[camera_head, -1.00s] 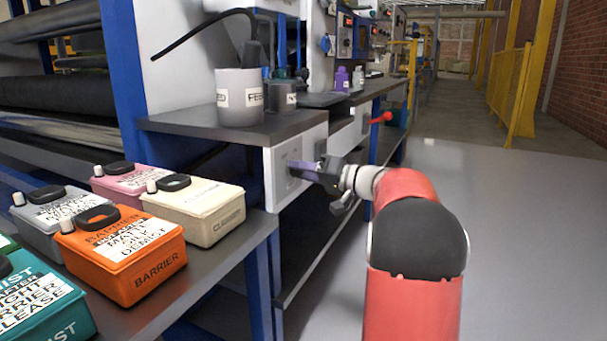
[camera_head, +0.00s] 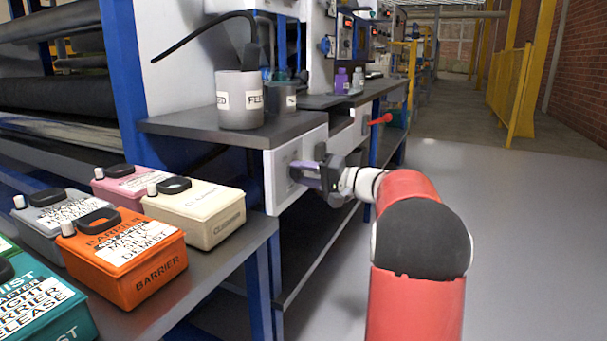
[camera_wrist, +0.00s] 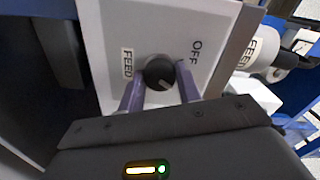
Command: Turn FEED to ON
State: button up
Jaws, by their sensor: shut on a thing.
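The black FEED knob (camera_wrist: 159,72) sits on a white panel (camera_wrist: 104,22), beside a FEED label (camera_wrist: 127,63) and an OFF label (camera_wrist: 195,51). A light mark shows on the knob's lower edge in the wrist view; the ON label is not visible. My gripper (camera_wrist: 160,88) has its two purple fingers on either side of the knob and is shut on it. In the head view, my gripper (camera_head: 308,174) is against the white panel (camera_head: 311,145) under the bench top and hides the knob.
A grey cup labelled FEED (camera_head: 239,100) stands on the bench top (camera_head: 190,126) above the panel. A red handle (camera_head: 380,119) sticks out farther along. Several containers, including an orange BARRIER one (camera_head: 140,275), sit on the near-left shelf. The floor at right (camera_head: 520,230) is clear.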

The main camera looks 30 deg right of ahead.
jog(key=o, duration=1)
jog(key=shift+c, duration=0.2)
jog(key=v, duration=0.8)
jog(key=shift+w+a, duration=0.1)
